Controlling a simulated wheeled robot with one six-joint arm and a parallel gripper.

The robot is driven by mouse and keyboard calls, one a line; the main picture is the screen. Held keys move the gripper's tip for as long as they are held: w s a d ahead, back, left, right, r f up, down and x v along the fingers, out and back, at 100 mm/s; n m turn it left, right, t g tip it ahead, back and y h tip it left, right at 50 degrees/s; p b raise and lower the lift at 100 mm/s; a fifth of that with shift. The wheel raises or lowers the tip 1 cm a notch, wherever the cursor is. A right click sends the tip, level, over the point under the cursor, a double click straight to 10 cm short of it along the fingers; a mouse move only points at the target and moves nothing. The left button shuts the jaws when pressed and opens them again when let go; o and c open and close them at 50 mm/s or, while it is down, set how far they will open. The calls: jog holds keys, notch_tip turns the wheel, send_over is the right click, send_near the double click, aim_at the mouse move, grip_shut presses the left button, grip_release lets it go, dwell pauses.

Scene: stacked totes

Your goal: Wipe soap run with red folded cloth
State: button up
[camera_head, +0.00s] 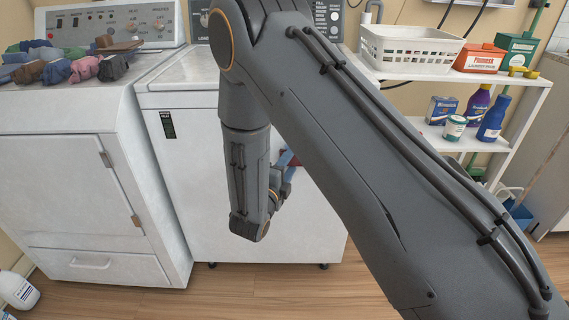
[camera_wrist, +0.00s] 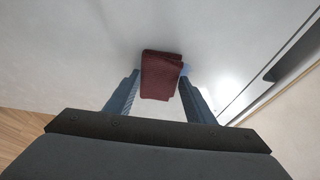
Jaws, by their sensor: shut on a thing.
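The red folded cloth (camera_wrist: 161,72) is between the two fingers of my gripper (camera_wrist: 160,88) in the wrist view, and my gripper is shut on it. The cloth is in front of a white panel and seems close to it; contact cannot be told. A small blue patch, perhaps the soap run (camera_wrist: 186,69), shows just right of the cloth on the panel; the rest may be hidden behind the cloth. In the head view my gripper is mostly hidden behind my arm, in front of the right white machine (camera_head: 200,200), with a little dark red cloth (camera_head: 294,161) showing.
A second white machine (camera_head: 70,190) stands left, with folded clothes (camera_head: 65,65) on top. A shelf (camera_head: 480,78) at right holds a white basket (camera_head: 410,48), boxes and bottles. A white bottle (camera_head: 18,290) is on the floor at left. The wooden floor in front is clear.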

jog(key=shift+w+a+r+p, duration=0.1)
jog(key=shift+a+r+p, duration=0.25)
jog(key=shift+a, duration=0.6)
jog(key=shift+a+r+p, duration=0.2)
jog(key=shift+a+r, duration=0.2)
jog(key=shift+a, duration=0.6)
jog(key=shift+w+a+r+p, duration=0.1)
jog(key=shift+a+r+p, duration=0.25)
jog(key=shift+a, duration=0.6)
jog(key=shift+s+r+p, duration=0.2)
jog(key=shift+r+p, duration=0.7)
jog(key=shift+r, duration=0.35)
jog(key=shift+w+d+p, duration=0.1)
jog(key=shift+d+p, duration=0.2)
jog(key=shift+d, duration=1.3)
jog(key=shift+s+d+p, duration=0.15)
jog(key=shift+d+p, duration=0.2)
jog(key=shift+d, duration=1.1)
jog(key=shift+s+d+p, duration=0.1)
jog(key=shift+d+p, duration=0.2)
jog(key=shift+d, duration=1.1)
jog(key=s+p, duration=0.2)
jog(key=s, duration=0.4)
jog(key=shift+a, duration=0.15)
